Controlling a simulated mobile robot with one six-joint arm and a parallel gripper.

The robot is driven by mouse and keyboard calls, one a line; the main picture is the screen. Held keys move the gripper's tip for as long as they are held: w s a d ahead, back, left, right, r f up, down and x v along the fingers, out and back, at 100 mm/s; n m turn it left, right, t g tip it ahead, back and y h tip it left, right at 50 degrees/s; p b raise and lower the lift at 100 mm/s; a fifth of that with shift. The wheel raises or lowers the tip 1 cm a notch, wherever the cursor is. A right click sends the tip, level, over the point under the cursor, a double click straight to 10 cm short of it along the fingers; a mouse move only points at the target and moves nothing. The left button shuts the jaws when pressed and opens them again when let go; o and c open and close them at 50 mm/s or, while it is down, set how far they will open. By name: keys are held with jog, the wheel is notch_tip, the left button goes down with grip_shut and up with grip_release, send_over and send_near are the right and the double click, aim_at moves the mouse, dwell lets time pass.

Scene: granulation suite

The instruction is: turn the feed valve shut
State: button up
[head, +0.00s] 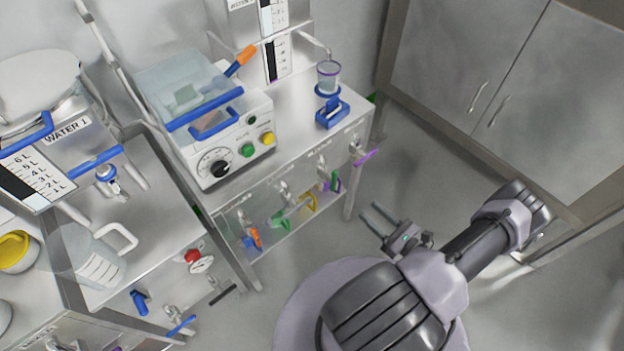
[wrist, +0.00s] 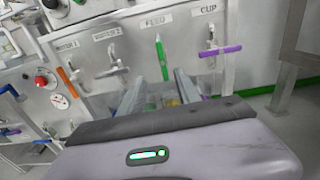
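The feed valve has a slim green handle (wrist: 162,58) under the FEED label in the wrist view, standing roughly upright in the picture. In the head view its green handle (head: 335,182) hangs down at the bench front, left of the purple one. My gripper (head: 373,216) is open and empty, its two fingers apart in front of the bench. In the wrist view the fingers of my gripper (wrist: 158,88) point toward the valve panel, below the green handle and apart from it.
The purple CUP valve handle (wrist: 220,51) lies crosswise to the right. The orange WATER 1 handle (wrist: 67,82) is to the left. A bench leg (head: 351,197) stands near my gripper. Open floor lies between the bench and the cabinet (head: 480,60).

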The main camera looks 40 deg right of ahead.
aim_at(335, 181)
jog(key=shift+m+h, duration=0.3)
jog(key=w+b, duration=0.1)
jog(key=w, duration=0.4)
jog(key=w+a+b, duration=0.1)
jog(key=w+b, duration=0.1)
jog(key=w, duration=0.4)
jog(key=w+b, duration=0.1)
jog(key=w, duration=0.5)
jog(key=shift+a+f+b, duration=0.15)
jog(key=shift+f+b, duration=0.15)
jog(key=shift+b, duration=0.05)
grip_shut()
